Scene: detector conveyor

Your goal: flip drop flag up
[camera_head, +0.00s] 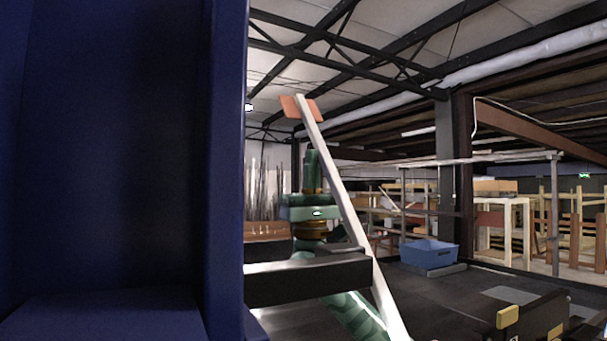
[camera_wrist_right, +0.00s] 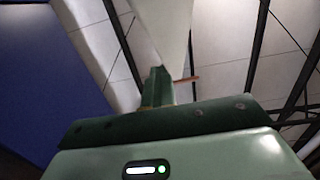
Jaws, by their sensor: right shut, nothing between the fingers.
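The drop flag is a long pale bar (camera_head: 342,195) with an orange plate (camera_head: 297,107) at its top end. It stands raised and tilted, leaning up to the left, and its lower end leaves the bottom of the head view. My right gripper (camera_head: 313,160) is green, points up and is shut and empty just left of the bar. In the right wrist view its fingers (camera_wrist_right: 158,82) are together below the wide pale bar (camera_wrist_right: 160,25), and a sliver of the orange plate (camera_wrist_right: 187,79) shows. I cannot tell whether the fingers touch the bar. My left gripper is not in view.
A large dark blue housing (camera_head: 110,150) fills the left of the head view. A black bracket (camera_head: 308,277) crosses by the bar. A dark block (camera_head: 540,318) with a yellow part is at lower right. A blue bin (camera_head: 430,254) stands on the floor behind.

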